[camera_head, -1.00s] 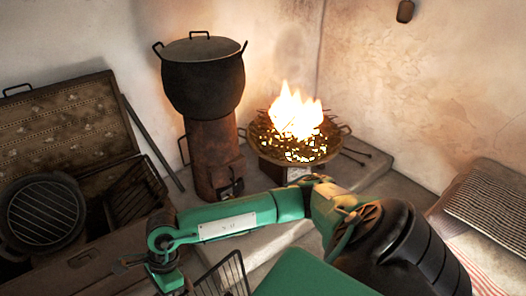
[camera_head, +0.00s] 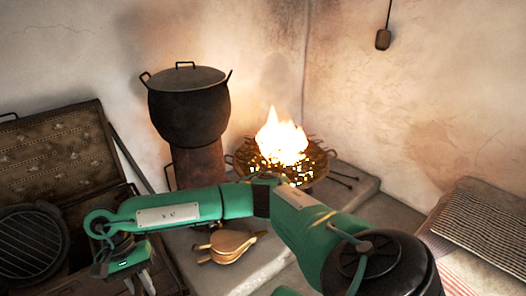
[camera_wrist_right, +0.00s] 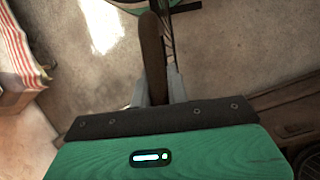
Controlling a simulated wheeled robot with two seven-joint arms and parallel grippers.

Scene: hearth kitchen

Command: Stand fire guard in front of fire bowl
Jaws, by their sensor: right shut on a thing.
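The fire bowl (camera_head: 316,172) burns with tall flames on the raised hearth, in the corner right of the pot stove. My right arm reaches across the head view, and its gripper (camera_head: 138,284) is at the lower left, left of and nearer than the bowl. In the right wrist view the gripper (camera_wrist_right: 158,88) is shut on a long dark brown piece (camera_wrist_right: 152,50) with thin dark wires beside it. It looks like the fire guard seen nearly edge-on. Its lower part is hidden by the gripper, and the head view does not show it. My left gripper is not in view.
A big lidded pot (camera_head: 188,112) stands on a rusty stove (camera_head: 198,165). Bellows (camera_head: 228,246) lie on the hearth in front of the bowl. An open chest (camera_head: 60,160) and a round grill (camera_head: 28,240) are at left. A striped cushion (camera_head: 488,215) is at right.

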